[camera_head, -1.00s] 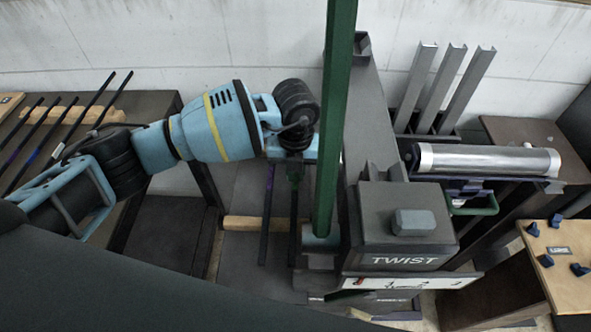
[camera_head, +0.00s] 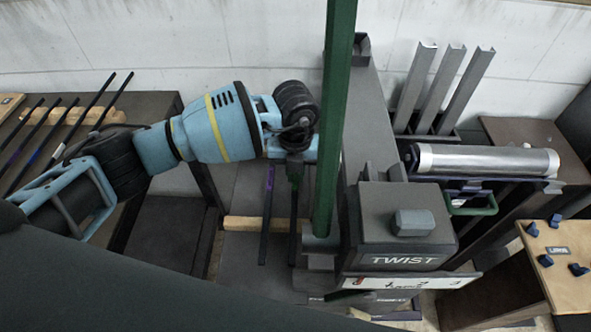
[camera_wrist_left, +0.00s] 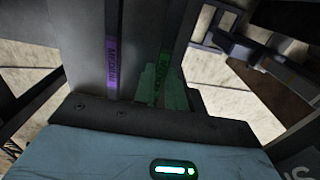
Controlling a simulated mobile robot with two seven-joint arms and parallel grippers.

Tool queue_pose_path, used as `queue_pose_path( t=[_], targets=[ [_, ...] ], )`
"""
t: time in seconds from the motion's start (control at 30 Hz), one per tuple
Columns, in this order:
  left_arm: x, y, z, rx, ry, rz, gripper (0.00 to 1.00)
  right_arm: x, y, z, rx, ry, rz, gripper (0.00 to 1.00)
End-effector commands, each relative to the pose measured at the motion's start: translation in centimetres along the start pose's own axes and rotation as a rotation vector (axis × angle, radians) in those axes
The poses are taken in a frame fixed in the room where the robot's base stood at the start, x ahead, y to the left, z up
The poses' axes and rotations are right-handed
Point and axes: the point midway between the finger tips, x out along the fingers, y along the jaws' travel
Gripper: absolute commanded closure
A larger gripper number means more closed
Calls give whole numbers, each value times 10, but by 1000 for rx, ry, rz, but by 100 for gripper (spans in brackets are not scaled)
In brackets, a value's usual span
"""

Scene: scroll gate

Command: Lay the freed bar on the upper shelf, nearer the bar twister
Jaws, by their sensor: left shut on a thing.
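My left gripper (camera_head: 296,172) reaches in from the left, just left of the tall green post. It is shut on a thin dark bar (camera_head: 293,222) that hangs down the picture from the fingers. In the left wrist view the green fingers (camera_wrist_left: 163,88) are around this bar, which has a green mark near the grip. A second dark bar (camera_head: 266,220) with a purple mark lies to the left, over a dark grey shelf (camera_head: 240,250); its purple label also shows in the left wrist view (camera_wrist_left: 112,65). The bar twister (camera_head: 405,235), marked TWIST, stands to the right.
The green post (camera_head: 335,120) rises close beside my gripper. A wooden strip (camera_head: 245,223) crosses the shelf under the bars. Several bars lie on a rack (camera_head: 50,125) at far left. A silver roller (camera_head: 487,159) and upright metal channels (camera_head: 440,90) stand at right.

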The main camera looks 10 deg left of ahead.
Motion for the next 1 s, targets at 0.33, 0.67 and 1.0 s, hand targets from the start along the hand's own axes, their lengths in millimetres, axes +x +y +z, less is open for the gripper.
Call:
queue_pose_path(
  t=[0.33, 0.67, 1.0],
  targets=[
    [1, -1, 0, 1, -2, -2, 77, 0, 0, -1, -1, 2, 0, 64],
    [3, 0, 0, 0, 1, 1, 62, -3, -1, 5, 1, -11, -1, 64],
    [-31, 0, 1, 0, -4, -2, 62, -5, -1, 3, 1, -8, -1, 64]
  ],
)
